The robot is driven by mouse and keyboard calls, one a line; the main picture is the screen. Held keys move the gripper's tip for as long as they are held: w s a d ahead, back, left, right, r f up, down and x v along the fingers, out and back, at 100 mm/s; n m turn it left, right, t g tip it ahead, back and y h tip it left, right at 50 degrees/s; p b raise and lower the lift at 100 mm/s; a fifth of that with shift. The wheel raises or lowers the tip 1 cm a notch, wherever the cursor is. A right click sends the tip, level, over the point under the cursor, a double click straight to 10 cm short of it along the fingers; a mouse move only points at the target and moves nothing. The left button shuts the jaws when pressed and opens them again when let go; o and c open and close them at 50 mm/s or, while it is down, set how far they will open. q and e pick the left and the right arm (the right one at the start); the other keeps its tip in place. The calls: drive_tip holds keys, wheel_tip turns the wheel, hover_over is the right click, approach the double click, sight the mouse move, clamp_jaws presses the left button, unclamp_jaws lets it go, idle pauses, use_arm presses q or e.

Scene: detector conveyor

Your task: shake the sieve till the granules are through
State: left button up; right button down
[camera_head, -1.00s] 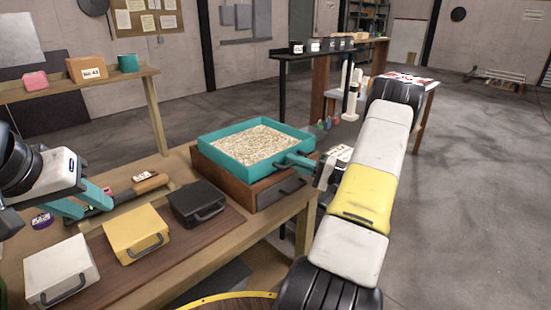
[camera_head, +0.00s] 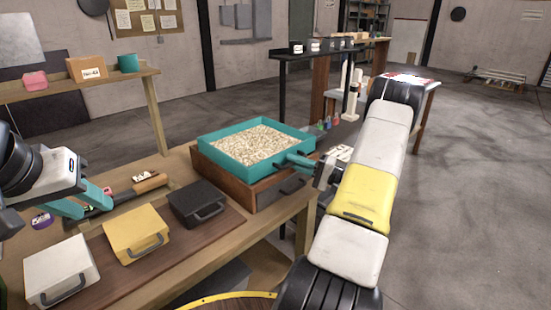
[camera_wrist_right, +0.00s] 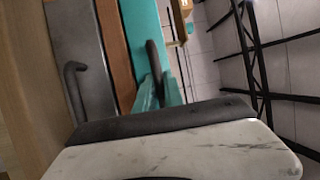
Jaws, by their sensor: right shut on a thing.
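The teal sieve (camera_head: 213,149) is a square tray full of pale granules (camera_head: 262,143). It sits on a brown wooden box (camera_head: 240,192) with a dark front, on the workbench. My right gripper (camera_head: 304,161) is shut on the sieve's handle at its right side. In the right wrist view, the sieve's teal wall (camera_wrist_right: 142,40) and the dark handle (camera_wrist_right: 155,60) show beyond my wrist. My left gripper (camera_head: 95,203) hangs at the left over the bench, near a dark bar with a wooden roller; I cannot tell its opening.
White (camera_head: 60,270), yellow (camera_head: 136,232) and black (camera_head: 197,203) cases with handles lie along the front of the bench. A purple roll (camera_head: 41,220) is near my left gripper. A shelf with a pink block, a cardboard box (camera_head: 87,68) and a teal cup stands behind.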

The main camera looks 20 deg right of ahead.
sight(281, 156)
drive_tip(key=w, duration=0.2)
drive_tip(key=w+a, duration=0.2)
drive_tip(key=w, duration=0.1)
drive_tip(key=shift+w+a, duration=0.1)
drive_tip(key=shift+w, duration=0.2)
drive_tip(key=c, duration=1.5)
unclamp_jaws()
drive_tip(key=shift+w, duration=0.1)
drive_tip(key=shift+o, duration=0.2)
drive_tip(key=shift+a+f, duration=0.1)
